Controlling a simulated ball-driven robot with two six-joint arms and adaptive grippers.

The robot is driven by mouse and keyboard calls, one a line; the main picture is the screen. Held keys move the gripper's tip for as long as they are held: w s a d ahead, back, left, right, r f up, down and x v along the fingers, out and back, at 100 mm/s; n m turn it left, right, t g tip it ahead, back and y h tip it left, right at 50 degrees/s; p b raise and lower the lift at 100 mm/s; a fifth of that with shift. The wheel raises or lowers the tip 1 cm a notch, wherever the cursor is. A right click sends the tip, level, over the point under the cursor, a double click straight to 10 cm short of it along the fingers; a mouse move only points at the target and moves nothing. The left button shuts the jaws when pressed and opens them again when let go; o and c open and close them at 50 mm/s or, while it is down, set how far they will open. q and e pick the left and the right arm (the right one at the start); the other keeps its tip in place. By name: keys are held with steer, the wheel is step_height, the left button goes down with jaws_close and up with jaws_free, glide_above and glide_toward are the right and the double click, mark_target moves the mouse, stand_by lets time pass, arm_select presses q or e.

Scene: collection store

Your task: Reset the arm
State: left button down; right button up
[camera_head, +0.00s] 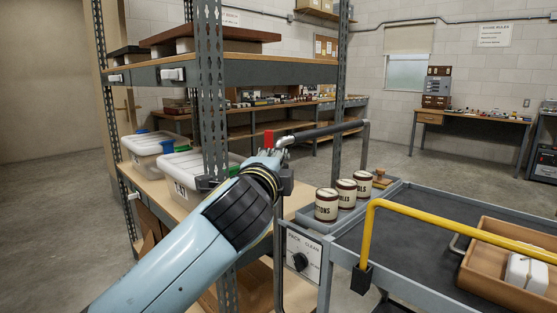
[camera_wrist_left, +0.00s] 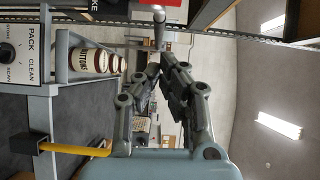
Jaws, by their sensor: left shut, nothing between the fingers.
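My left arm reaches in from the lower left of the head view. Its gripper (camera_head: 274,158) is beside the shelf post, close to the end of the cart's dark push handle (camera_head: 325,131). In the left wrist view the fingers of my left gripper (camera_wrist_left: 163,62) come together at the tips with nothing between them. The handle bar (camera_wrist_left: 158,30) shows just beyond the fingertips; I cannot tell whether they touch it. My right gripper is in neither view.
A metal shelf unit (camera_head: 212,80) with lidded plastic bins (camera_head: 188,185) stands at the left. A grey cart (camera_head: 425,240) carries labelled tins (camera_head: 326,205), a yellow rail (camera_head: 368,225) and a wooden tray (camera_head: 480,270). Open floor (camera_head: 440,180) lies behind the cart.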

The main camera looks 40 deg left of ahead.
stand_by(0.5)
arm_select(q)
steer(key=s+d+f+n+g+h, duration=0.15)
steer(key=s+f+g, duration=0.35)
steer(key=f, duration=1.5)
steer(key=s+f+g+h, duration=0.3)
steer(key=s+f, duration=0.4)
steer(key=f, duration=1.4)
steer(key=s+d+f+n+g+h, duration=0.1)
steer(key=s+f+n+g, duration=0.1)
steer(key=s+f, duration=0.5)
steer(key=s+d+f+n+g+h, duration=0.1)
steer(key=s+f+n, duration=0.3)
steer(key=s, duration=1.2)
steer(key=s+d+f+n+g+h, duration=0.1)
steer(key=s+d+f+n+g, duration=0.2)
steer(key=s+f, duration=0.7)
steer(key=s+n, duration=0.1)
steer(key=s, duration=0.1)
steer(key=shift+s+f+g, duration=0.15)
steer(key=shift+s+g, duration=0.15)
steer(key=shift+d, duration=0.1)
